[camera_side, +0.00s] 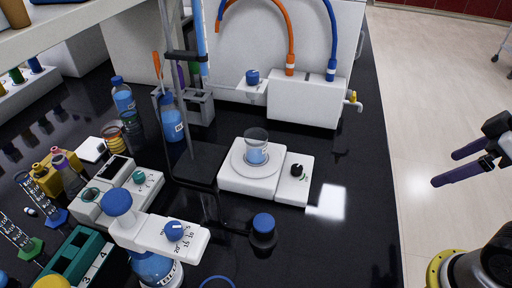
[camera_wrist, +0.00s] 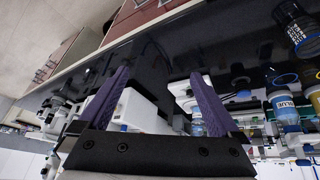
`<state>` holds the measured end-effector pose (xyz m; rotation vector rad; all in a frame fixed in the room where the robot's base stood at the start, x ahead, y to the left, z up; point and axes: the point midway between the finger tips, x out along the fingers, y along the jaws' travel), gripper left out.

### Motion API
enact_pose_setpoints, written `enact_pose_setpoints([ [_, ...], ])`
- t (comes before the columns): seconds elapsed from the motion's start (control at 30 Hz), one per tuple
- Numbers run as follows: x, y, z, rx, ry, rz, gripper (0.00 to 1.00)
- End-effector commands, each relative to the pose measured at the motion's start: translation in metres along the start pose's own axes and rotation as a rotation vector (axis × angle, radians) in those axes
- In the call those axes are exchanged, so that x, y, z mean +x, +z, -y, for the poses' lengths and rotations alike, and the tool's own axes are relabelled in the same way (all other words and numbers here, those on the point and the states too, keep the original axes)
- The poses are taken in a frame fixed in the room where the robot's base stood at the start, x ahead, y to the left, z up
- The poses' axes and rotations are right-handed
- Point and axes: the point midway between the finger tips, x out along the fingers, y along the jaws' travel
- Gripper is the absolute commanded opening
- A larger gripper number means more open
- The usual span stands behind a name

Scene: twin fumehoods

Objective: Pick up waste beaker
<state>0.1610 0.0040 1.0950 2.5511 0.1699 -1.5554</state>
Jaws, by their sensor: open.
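A clear glass beaker (camera_side: 256,146) with blue liquid and a small pale label stands upright on the round plate of a white stirrer (camera_side: 238,183), in the middle of the side view. It is the only beaker I can make out clearly; the label is too small to read. My gripper (camera_side: 443,168) is at the right of the side view, beyond the bench's right edge and well apart from the beaker. Its purple fingers are spread with nothing between them, as the wrist view (camera_wrist: 161,74) also shows. I cannot tell the beaker for sure in the wrist view.
A stand with a tall rod (camera_side: 168,60) rises left of the beaker. A white unit with orange and blue hoses (camera_side: 305,98) stands behind it. A blue-capped dark bottle (camera_side: 263,231) is in front. Bottles and racks crowd the left. The black bench (camera_side: 362,200) is clear at right.

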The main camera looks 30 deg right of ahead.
Motion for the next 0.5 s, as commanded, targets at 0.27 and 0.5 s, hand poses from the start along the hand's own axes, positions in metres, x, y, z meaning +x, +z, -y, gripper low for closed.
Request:
enact_pose_setpoints([
  [0.27, -0.041, -0.086, 0.017, -0.453, -0.129, -0.050, 0.99],
  [0.5, -0.041, -0.189, 0.043, -0.858, -0.314, -0.094, 0.99],
])
